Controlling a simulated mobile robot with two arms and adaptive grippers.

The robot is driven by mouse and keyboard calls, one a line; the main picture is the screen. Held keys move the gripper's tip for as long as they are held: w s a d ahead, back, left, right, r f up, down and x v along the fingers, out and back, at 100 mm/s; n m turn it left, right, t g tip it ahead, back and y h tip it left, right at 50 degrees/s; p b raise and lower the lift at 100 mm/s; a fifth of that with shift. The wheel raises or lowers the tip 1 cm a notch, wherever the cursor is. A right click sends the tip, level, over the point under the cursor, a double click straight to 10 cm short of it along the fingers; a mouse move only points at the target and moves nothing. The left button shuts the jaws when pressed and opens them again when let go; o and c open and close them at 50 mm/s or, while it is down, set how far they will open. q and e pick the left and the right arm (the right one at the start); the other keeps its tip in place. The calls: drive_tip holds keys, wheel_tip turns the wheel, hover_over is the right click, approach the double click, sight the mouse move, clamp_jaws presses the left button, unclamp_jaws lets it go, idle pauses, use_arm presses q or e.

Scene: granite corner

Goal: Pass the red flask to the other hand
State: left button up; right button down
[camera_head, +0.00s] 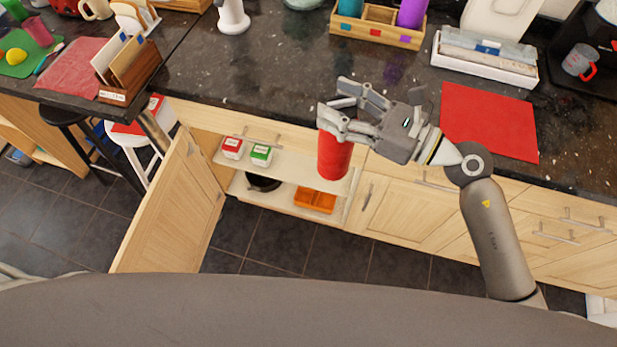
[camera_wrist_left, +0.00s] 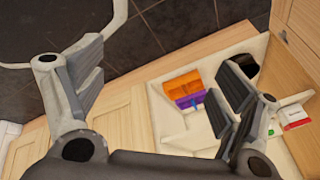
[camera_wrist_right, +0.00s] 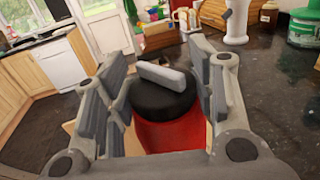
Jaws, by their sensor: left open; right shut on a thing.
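The red flask (camera_head: 334,154) hangs upright in front of the counter edge, beside the open cabinet. My right gripper (camera_head: 338,108) is shut around its upper part. In the right wrist view, the flask's red body (camera_wrist_right: 172,135) and its black lid with a grey handle (camera_wrist_right: 163,88) sit between the fingers of my right gripper (camera_wrist_right: 160,100). My left gripper is out of the head view. In its own wrist view, my left gripper (camera_wrist_left: 155,85) is open with its fingers wide apart and nothing between them close by. The flask does not show in the left wrist view.
A cabinet door (camera_head: 172,207) stands open at the left. Its shelves hold a red-and-white box (camera_head: 232,148), a green-and-white box (camera_head: 261,155), a dark bowl (camera_head: 263,182) and an orange tray (camera_head: 315,200). A red mat (camera_head: 489,122) lies on the granite counter (camera_head: 270,65). A wooden caddy (camera_head: 376,30) stands further back.

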use_arm(q)
drive_tip(key=w+d+r+m+t+h, duration=0.1)
drive_tip(key=w+d+r+m+t, duration=0.2)
drive_tip(key=w+d+r+m, duration=0.4)
use_arm(e)
drive_tip(key=shift+r, duration=0.1)
use_arm(q)
drive_tip(key=m+t+h, duration=0.6)
drive_tip(key=m+t, duration=0.3)
drive_tip(key=m, duration=1.5)
approach(337, 144)
wheel_tip(337, 144, down, 5)
drive_tip(key=w, duration=0.2)
drive_tip(key=shift+x, duration=5.8)
drive_tip(key=shift+a, duration=0.25)
drive_tip(key=shift+c, duration=0.3)
